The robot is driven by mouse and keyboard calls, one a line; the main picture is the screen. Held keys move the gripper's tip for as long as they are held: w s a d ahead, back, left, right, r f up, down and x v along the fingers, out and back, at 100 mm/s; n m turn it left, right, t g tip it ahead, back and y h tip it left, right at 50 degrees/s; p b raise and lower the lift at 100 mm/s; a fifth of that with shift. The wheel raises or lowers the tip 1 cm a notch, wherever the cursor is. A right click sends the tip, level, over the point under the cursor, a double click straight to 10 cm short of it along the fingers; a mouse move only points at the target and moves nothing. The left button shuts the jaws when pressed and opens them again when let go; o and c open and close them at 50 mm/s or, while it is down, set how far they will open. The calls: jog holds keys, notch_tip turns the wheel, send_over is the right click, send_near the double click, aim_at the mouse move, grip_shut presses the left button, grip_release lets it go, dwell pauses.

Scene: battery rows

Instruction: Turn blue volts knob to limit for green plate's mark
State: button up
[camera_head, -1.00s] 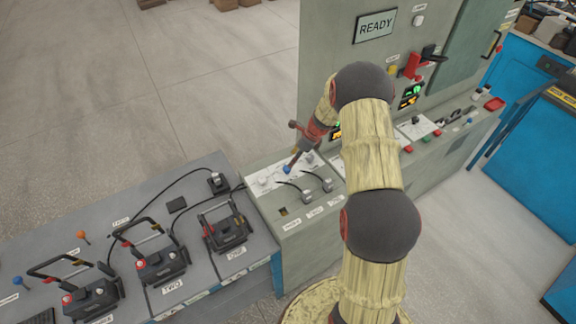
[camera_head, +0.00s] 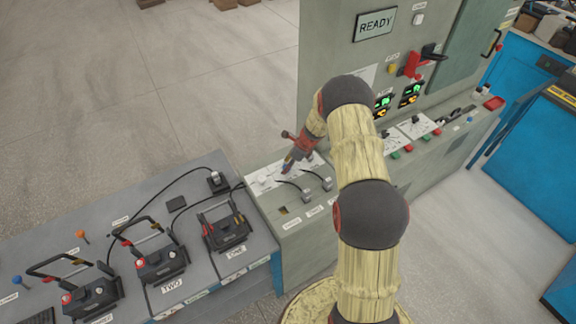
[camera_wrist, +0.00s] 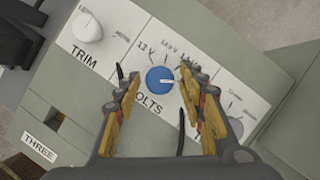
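The blue volts knob (camera_wrist: 161,80) sits on a white panel (camera_wrist: 75,70) marked "VOLTS" with voltage labels around its upper side. Its pale pointer line points to the right in the wrist view. My gripper (camera_wrist: 160,92) is open, with one yellow-lined finger on each side of the knob. I cannot tell whether either finger touches it. In the head view my gripper (camera_head: 288,166) is over the knob's panel, and the knob is mostly hidden there. I cannot make out a green plate in these frames.
A white TRIM knob (camera_wrist: 88,27) is left of the volts knob, and another pale knob (camera_wrist: 235,103) is to its right. Cable plugs (camera_head: 306,194) stand just in front. Several black batteries (camera_head: 162,262) with handles sit on the bench at left. A "READY" sign (camera_head: 376,25) hangs on the cabinet.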

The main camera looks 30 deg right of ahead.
jog(key=c, duration=0.9)
jog(key=n+g+b, duration=0.1)
jog(key=n, duration=0.1)
jog(key=n+y+b, duration=0.1)
jog(key=n, duration=0.2)
jog(key=shift+w+d+f+n+g, duration=0.1)
jog(key=shift+w+d+n+g, duration=0.1)
jog(key=shift+n+g, duration=0.15)
jog(key=n+g+b, duration=0.1)
jog(key=n, duration=0.1)
jog(key=n+g+b, duration=0.1)
jog(key=n, duration=0.2)
jog(key=shift+w+y, duration=0.15)
jog(key=shift+y, duration=0.15)
jog(key=n+g+b, duration=0.1)
jog(key=n, duration=0.2)
jog(key=n+g+b, duration=0.1)
jog(key=n, duration=0.2)
jog(key=shift+w+a+n+g+h, duration=0.15)
jog(key=shift+n+g+h, duration=0.1)
jog(key=shift+n+h, duration=0.15)
jog(key=n+h, duration=0.1)
jog(key=n, duration=0.2)
jog(key=n+g+h+b, duration=0.1)
jog(key=n, duration=0.2)
jog(key=shift+a+g, duration=0.1)
jog(key=shift+g, duration=0.2)
jog(key=shift+n, duration=0.25)
jog(key=o, duration=1.1)
